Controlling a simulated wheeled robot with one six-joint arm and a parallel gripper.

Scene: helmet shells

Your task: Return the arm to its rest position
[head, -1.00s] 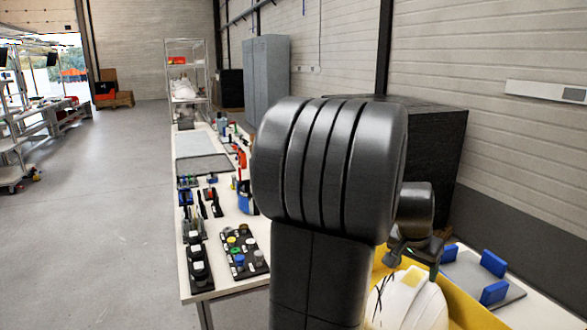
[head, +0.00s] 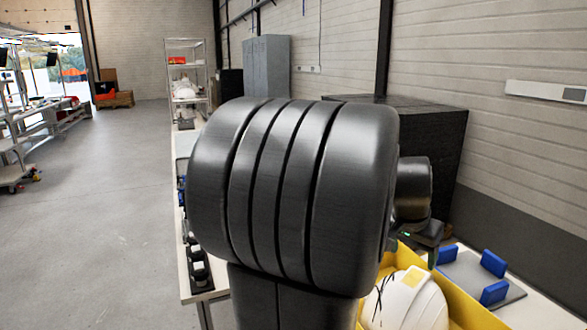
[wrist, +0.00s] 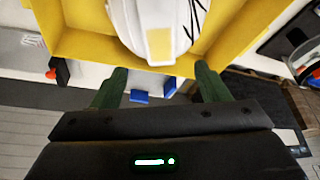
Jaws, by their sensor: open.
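My gripper (wrist: 158,88) shows in the wrist view with its two dark green fingers spread apart and nothing between them. A white helmet shell (wrist: 150,20) with a yellow patch and black marks lies in a yellow bin (wrist: 85,45) beyond the fingertips. In the head view the helmet shell (head: 408,300) sits in the yellow bin (head: 465,312) at the lower right. My large dark arm link fills the middle of the head view and hides part of the bin. The fingers are not clearly visible there.
A grey plate with blue blocks (head: 493,263) lies right of the bin. A long white table (head: 185,285) with dark fixtures runs to the left, mostly behind my arm. A black box (head: 440,140) and grey cabinet (head: 266,68) stand behind. The floor (head: 100,220) at left is clear.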

